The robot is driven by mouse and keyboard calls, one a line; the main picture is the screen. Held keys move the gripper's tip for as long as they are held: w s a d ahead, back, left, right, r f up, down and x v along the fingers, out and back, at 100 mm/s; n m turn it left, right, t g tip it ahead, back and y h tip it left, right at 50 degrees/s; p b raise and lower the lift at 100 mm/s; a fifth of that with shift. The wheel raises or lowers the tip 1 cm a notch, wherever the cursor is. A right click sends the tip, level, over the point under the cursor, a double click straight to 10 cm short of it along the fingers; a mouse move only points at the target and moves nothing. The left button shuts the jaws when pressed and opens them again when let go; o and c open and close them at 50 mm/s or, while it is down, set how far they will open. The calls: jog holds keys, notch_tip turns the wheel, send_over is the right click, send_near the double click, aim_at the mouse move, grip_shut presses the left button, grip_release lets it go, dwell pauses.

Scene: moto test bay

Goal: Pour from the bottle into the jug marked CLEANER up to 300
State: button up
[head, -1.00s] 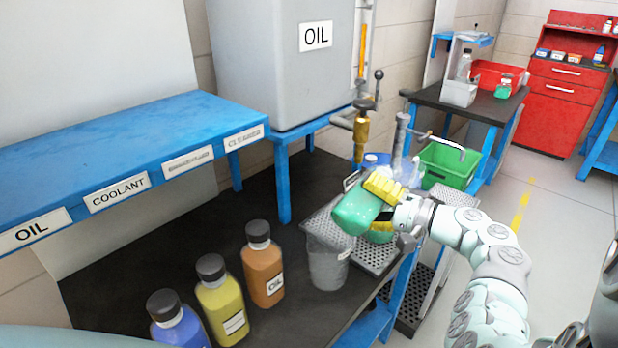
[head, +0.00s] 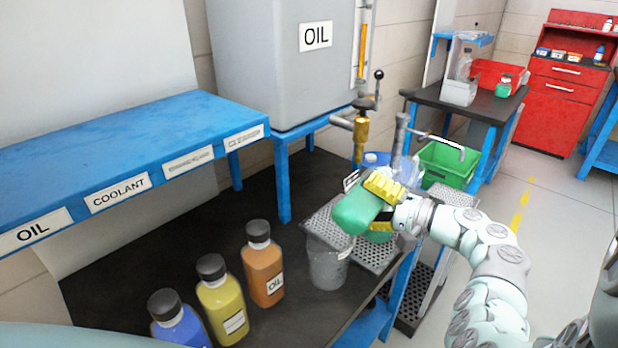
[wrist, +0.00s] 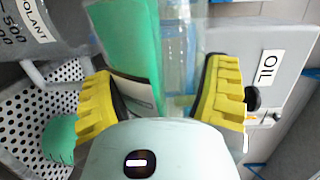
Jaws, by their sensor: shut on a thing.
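My gripper (head: 378,190), with yellow finger pads, is shut on a green bottle (head: 353,212). It holds the bottle tilted, its left end low above a clear grey jug (head: 326,266) on the dark bench. The bottle also shows between the fingers in the wrist view (wrist: 130,45). I see no stream of liquid. In the wrist view a grey jug (wrist: 50,45) bears a partly cut label reading "OOLANT" and a 500 mark; it seems to be the jug under the bottle. I cannot make out a jug marked CLEANER. The bottle's mouth and the jug's fill level are unclear.
Orange (head: 263,270), yellow (head: 221,300) and blue (head: 178,325) bottles stand left of the jug. A perforated tray (head: 375,252) lies beside it. A brass tap (head: 361,135) and a grey OIL tank (head: 285,60) are behind. A labelled blue shelf (head: 120,145) overhangs the bench's left.

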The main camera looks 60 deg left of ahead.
jog(key=shift+w+m+p, duration=0.1)
jog(key=shift+m+p, duration=0.25)
jog(key=shift+m, duration=0.05)
dwell(2.2)
